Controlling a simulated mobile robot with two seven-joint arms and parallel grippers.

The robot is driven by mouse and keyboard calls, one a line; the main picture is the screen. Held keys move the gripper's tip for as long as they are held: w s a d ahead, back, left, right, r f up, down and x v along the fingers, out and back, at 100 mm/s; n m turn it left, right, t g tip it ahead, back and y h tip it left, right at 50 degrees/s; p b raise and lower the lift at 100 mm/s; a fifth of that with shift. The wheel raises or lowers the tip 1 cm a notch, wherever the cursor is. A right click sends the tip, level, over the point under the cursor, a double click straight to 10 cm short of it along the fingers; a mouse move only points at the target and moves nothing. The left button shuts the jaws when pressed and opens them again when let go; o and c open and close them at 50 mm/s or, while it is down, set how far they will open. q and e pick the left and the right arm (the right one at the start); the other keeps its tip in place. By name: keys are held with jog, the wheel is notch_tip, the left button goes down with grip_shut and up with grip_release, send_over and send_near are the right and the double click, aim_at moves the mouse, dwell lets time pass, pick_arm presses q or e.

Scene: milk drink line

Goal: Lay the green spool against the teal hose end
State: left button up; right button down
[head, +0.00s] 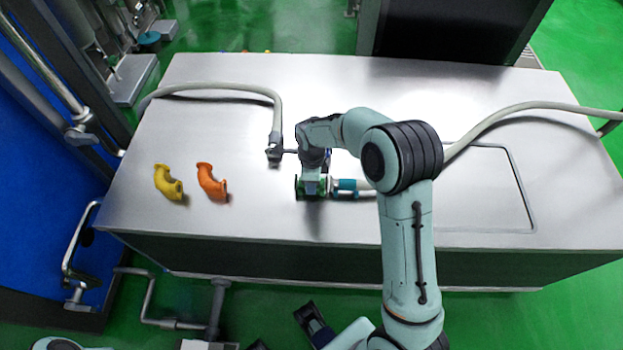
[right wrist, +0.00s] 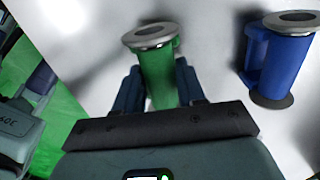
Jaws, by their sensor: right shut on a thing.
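The green spool (right wrist: 160,75) stands between the fingers of my right gripper (right wrist: 160,88) in the right wrist view, its grey metal flange showing at one end. In the head view my right gripper (head: 313,182) is low over the table and shut on the green spool (head: 300,188), which my wrist partly hides. The teal hose end (head: 347,187) lies just right of the spool, very close; I cannot tell if they touch. A dark part at the bottom edge seems to be my left gripper (head: 312,322), off the table; its jaws are unclear.
A blue spool (right wrist: 275,60) stands beside the green one, mostly hidden by my arm in the head view. A grey hose (head: 235,87) ends left of my wrist. A yellow elbow (head: 167,183) and an orange elbow (head: 211,183) lie at left. The table's (head: 130,215) front left is otherwise clear.

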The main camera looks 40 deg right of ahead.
jog(key=shift+f, duration=0.1)
jog(key=c, duration=0.6)
grip_release()
jog(key=shift+r, duration=0.25)
notch_tip(320, 180, up, 13)
jog(key=shift+p, duration=0.9)
